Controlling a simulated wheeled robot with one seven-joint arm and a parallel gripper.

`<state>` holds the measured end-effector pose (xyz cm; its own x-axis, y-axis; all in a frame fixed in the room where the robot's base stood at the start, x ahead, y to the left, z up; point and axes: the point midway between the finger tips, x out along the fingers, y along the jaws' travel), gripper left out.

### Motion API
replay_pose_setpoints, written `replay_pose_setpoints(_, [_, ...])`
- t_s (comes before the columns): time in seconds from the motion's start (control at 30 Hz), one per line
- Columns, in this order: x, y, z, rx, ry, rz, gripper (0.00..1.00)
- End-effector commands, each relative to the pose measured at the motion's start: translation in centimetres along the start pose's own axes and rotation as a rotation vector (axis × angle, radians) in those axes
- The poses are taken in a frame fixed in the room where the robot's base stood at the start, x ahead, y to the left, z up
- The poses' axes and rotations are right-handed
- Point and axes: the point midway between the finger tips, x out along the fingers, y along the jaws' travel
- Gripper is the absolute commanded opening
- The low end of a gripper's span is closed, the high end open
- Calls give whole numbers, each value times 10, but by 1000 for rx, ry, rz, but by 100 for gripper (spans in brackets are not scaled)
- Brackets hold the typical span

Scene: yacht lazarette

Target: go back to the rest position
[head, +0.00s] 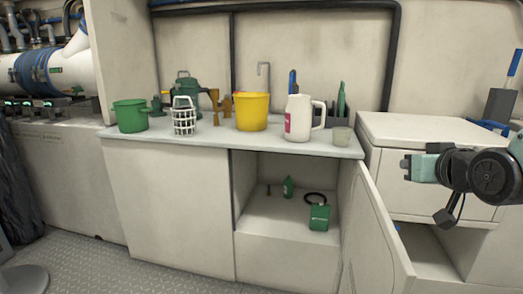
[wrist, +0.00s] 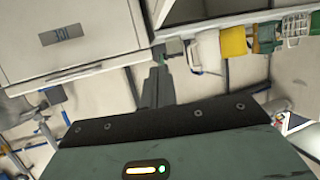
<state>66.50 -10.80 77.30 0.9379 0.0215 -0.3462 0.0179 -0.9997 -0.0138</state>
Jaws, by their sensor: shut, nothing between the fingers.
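My gripper (head: 406,168) is at the right of the head view, in front of the white cabinet (head: 425,128) with the drawer fronts. It is raised clear of the counter and apart from the things on it. In the wrist view its dark fingers (wrist: 154,88) are together with nothing between them. The wrist picture is turned over, with the cabinet front at upper left and the counter things along the upper right.
Below, an open cabinet door (head: 375,235) juts out; a green canister (head: 319,217) stands inside.

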Motion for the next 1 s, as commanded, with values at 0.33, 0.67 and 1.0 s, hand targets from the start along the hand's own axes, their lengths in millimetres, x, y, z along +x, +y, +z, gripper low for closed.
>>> replay_pose_setpoints(0.33, [-79,-145,140,-226,-656,-300,0])
replay_pose_setpoints(0.67, [-191,-176,213,-499,-1092,-419,0])
replay_pose_setpoints(1.0, [-230,-175,164,-544,-1160,-425,0])
